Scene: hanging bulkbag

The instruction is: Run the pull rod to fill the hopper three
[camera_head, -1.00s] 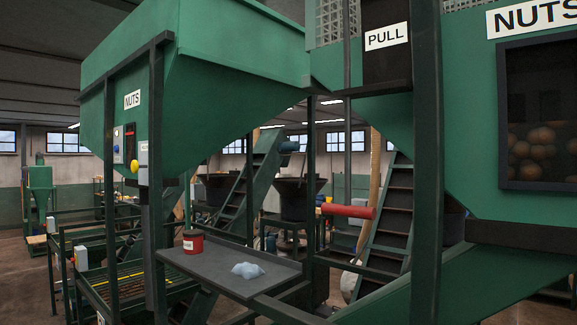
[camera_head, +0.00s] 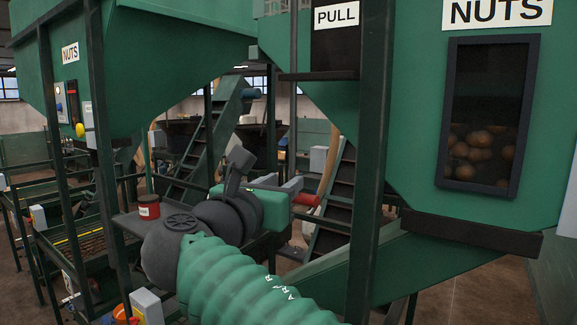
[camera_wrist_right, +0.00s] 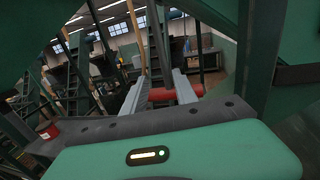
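The red handle (camera_head: 306,199) of the pull rod lies level below the PULL sign (camera_head: 336,15) in the head view. Its left end is hidden behind my right gripper (camera_head: 290,187), which comes up from the bottom on my green arm. In the right wrist view, the fingers of my right gripper (camera_wrist_right: 160,90) are spread apart, with the red handle (camera_wrist_right: 176,93) across the gap ahead. I cannot tell whether they touch it. The green NUTS hopper (camera_head: 410,120) at right has a dark window (camera_head: 488,110) with brown nuts in its lower half. My left gripper is not in view.
A dark post (camera_head: 370,160) stands just right of the handle. A small shelf (camera_head: 128,222) with a red tin (camera_head: 149,207) is at left, partly behind my arm. Another green NUTS hopper (camera_head: 180,60) hangs at left.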

